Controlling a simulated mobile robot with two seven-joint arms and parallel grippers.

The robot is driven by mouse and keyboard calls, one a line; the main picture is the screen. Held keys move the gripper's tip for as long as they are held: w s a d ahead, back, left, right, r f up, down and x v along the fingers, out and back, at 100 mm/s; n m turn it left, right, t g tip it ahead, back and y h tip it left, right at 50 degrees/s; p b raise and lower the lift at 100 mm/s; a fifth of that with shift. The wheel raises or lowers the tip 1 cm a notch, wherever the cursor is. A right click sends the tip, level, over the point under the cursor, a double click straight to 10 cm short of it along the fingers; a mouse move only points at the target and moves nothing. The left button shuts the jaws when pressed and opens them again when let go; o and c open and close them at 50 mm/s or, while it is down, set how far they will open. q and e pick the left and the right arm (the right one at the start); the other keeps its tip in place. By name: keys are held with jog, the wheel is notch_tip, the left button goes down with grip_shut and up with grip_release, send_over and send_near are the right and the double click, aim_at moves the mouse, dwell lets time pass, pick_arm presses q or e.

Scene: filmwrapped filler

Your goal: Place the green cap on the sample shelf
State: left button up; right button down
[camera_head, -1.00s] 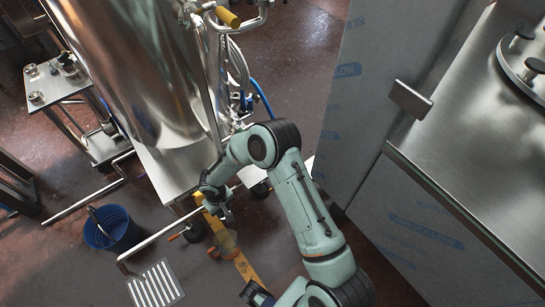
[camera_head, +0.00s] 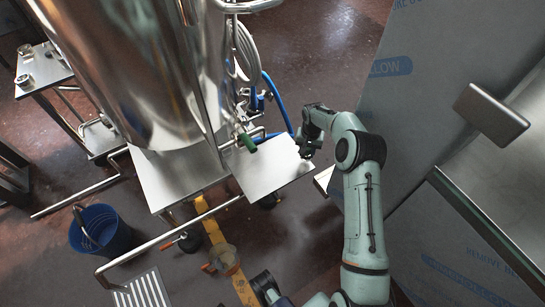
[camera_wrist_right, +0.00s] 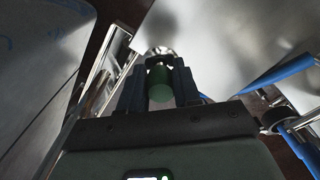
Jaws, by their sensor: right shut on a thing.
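My right gripper (camera_head: 304,147) is at the right edge of a flat metal plate, which looks like the sample shelf (camera_head: 265,168), beside the steel tank. In the right wrist view, the gripper (camera_wrist_right: 159,78) is shut on a green cylinder, the green cap (camera_wrist_right: 160,88), held between its two dark fingers. The cap cannot be made out in the head view. Whether the gripper is above the shelf or just beside it is hard to tell. My left gripper is not in view.
A steel tank (camera_head: 130,70) stands behind the shelf, with a green handle (camera_head: 247,143) and a blue hose (camera_head: 279,98) close by. A film-covered cabinet (camera_head: 400,100) is to the right. A blue bucket (camera_head: 103,232) stands on the floor at left.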

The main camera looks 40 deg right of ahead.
jog(key=shift+w+d+f, duration=0.1)
jog(key=shift+w+d, duration=0.15)
jog(key=shift+d, duration=0.45)
jog(key=a, duration=0.6)
jog(key=w+a, duration=0.1)
jog(key=a, duration=0.4)
jog(key=w+a, duration=0.1)
jog(key=a, duration=0.5)
jog(key=shift+a, duration=0.35)
notch_tip(320, 180, down, 3)
jog(key=shift+r+b, duration=0.1)
jog(key=shift+b, duration=0.45)
jog(key=shift+f, duration=0.4)
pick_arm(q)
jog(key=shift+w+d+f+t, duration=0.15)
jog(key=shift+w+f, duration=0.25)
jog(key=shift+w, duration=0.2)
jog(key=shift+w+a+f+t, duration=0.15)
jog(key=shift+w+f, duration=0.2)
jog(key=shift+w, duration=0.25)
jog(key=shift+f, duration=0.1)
pick_arm(e)
jog(key=shift+f, duration=0.15)
jog(key=c, duration=0.8)
grip_release()
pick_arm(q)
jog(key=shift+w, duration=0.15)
